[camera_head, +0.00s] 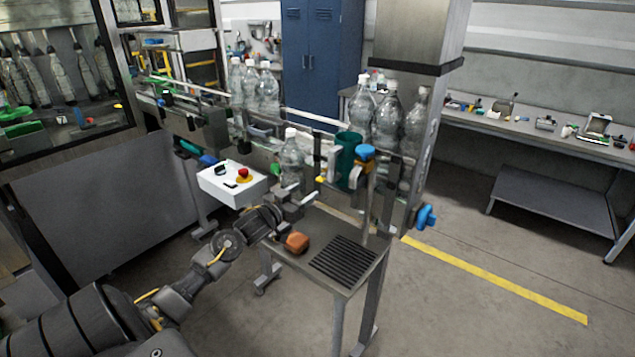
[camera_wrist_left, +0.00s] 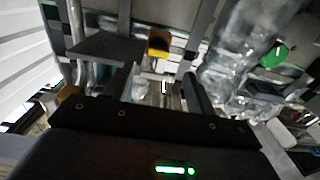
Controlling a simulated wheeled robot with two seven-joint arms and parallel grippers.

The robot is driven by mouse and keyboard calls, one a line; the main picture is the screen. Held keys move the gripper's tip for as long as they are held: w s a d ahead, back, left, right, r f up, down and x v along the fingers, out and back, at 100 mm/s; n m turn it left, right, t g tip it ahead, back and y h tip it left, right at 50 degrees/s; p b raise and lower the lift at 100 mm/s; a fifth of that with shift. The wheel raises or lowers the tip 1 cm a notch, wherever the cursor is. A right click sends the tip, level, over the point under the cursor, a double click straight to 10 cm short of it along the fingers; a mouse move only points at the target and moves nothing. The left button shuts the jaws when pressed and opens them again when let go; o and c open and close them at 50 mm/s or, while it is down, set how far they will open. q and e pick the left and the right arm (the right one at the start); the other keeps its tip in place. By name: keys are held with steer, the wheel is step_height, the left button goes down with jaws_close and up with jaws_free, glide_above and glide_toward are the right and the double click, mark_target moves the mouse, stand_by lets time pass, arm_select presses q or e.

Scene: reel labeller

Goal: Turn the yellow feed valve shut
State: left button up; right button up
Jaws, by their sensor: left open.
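A small yellow part with a black edge (camera_wrist_left: 158,42) shows ahead of my left gripper in the left wrist view; it looks like the yellow valve's handle, though blur hides its form. In the head view a small yellow spot (camera_head: 320,180) shows on the line's near rail, right of and above the gripper. I cannot tell whether the two are the same part. My left gripper (camera_head: 299,199) is open and empty in front of the line, below a clear bottle (camera_head: 290,158). Its parted fingers show in the left wrist view (camera_wrist_left: 162,90), apart from the yellow part. My right gripper is out of view.
A white box with a red button (camera_head: 232,184) is left of the gripper. A green cylinder (camera_head: 347,160) and blue knob (camera_head: 426,217) are to the right.

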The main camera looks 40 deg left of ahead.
arm_select(q)
steer(key=w+p, duration=0.1)
steer(key=w, duration=0.6)
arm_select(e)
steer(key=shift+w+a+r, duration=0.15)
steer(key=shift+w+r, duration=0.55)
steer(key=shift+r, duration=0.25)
arm_select(q)
steer(key=c, duration=1)
